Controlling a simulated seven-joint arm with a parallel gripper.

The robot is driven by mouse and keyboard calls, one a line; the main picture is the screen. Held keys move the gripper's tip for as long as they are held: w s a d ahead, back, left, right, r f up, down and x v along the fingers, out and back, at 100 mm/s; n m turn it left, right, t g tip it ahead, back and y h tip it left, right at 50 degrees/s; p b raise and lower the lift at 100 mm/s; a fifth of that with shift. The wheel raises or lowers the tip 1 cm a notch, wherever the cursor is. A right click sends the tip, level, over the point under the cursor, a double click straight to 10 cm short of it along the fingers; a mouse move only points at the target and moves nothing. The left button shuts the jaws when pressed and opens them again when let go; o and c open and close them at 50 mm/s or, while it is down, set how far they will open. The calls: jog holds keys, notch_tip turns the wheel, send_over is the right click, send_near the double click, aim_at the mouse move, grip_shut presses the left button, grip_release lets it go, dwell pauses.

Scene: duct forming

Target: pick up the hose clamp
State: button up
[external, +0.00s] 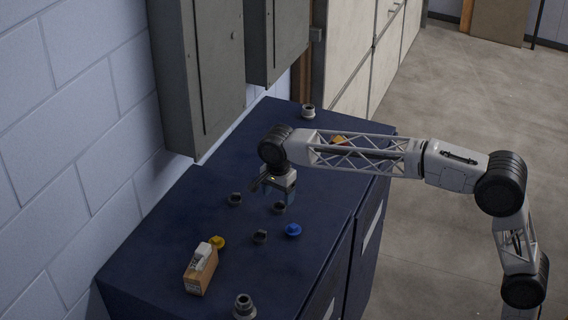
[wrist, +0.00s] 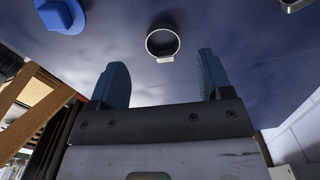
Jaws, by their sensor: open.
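The hose clamp (wrist: 163,43), a thin round metal band with a small block on its near side, lies on the dark blue top in the wrist view. It shows ahead of my gripper (wrist: 161,66), between the lines of its two fingers. The fingers are apart with nothing between them. In the external view my gripper (external: 279,191) points down above the cabinet top. A small dark ring (external: 279,207) close below it appears to be the same clamp, though other dark pieces of like size lie nearby.
A blue flanged cap (external: 293,230) lies near the ring and shows at the upper left of the wrist view (wrist: 60,15). Small dark pieces (external: 235,199) (external: 260,237), a yellow cap (external: 217,242), a cardboard box (external: 199,275) and a grey fitting (external: 244,307) stand around. Wall cabinets (external: 200,80) hang behind.

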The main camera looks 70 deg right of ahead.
aim_at(278, 207)
jog(key=shift+w+f, duration=0.15)
jog(key=shift+f, duration=2.35)
jog(key=c, duration=1)
jog(key=shift+r, duration=0.1)
jog(key=shift+r, duration=1.7)
jog(key=s, duration=0.5)
jog(key=s+r, duration=0.1)
jog(key=s, duration=1)
jog(key=shift+a+r, duration=0.15)
jog(key=shift+r, duration=0.05)
